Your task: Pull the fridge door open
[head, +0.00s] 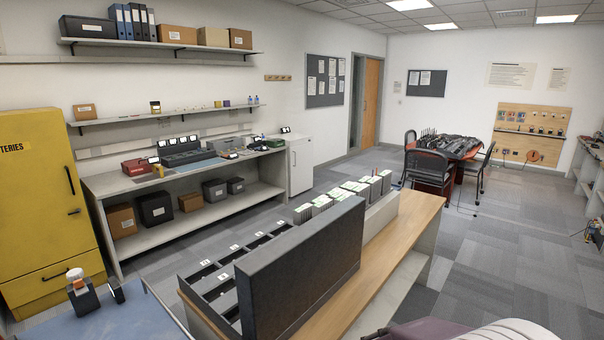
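A small white fridge (301,166) stands on the floor at the far end of the long grey workbench, against the back wall. Its door appears shut, with a small dark handle mark on the front. The bench end hides part of its left side. A small dark item with a pale face sits on top of the fridge. Neither my left nor my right gripper shows in the head view.
The long workbench (110,183) carries cases and devices. A wooden counter (405,225) with dark bins fills the middle foreground. Carpet (250,217) is free between them, leading to the fridge. A yellow cabinet (40,200) stands left; a table with chairs (430,168) is beyond.

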